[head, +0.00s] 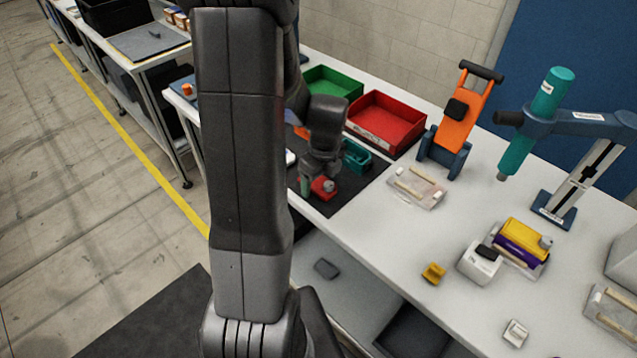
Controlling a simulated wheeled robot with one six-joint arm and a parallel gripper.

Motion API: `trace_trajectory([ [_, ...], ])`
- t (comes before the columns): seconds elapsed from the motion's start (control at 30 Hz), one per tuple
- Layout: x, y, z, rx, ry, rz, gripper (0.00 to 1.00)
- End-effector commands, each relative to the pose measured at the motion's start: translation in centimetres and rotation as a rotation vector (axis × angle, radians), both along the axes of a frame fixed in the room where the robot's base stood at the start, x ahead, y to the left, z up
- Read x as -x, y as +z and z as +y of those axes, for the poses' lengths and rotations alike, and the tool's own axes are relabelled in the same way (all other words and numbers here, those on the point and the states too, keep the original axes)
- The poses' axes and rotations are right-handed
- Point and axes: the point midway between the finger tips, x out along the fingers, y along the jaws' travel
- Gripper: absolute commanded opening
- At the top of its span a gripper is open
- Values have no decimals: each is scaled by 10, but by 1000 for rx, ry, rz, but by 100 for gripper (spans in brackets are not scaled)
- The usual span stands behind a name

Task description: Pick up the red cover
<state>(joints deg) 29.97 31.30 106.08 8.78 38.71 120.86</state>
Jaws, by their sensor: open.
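The red cover (323,187) is a small red piece near the front edge of the dark mat (340,203). My gripper (316,186) is over the mat right at the red cover, with a finger visible on its left side. The jaws are open. My wrist hides part of the red cover, and I cannot tell whether the fingers touch it.
A green bin (334,82) and a red bin (386,122) stand farther back. An orange fixture (464,115) and a teal press (540,115) stand to the right.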

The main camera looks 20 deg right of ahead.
Motion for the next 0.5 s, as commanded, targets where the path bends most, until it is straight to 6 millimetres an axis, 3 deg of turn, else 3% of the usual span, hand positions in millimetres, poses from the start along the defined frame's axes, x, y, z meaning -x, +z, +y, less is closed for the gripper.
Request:
trace_trajectory([
  [0.03, 0, 0, 0, 0, 0, 0, 71],
  [0.27, 0, 0, 0, 0, 0, 0, 26],
  [0.5, 0, 1, 0, 0, 0, 0, 25],
])
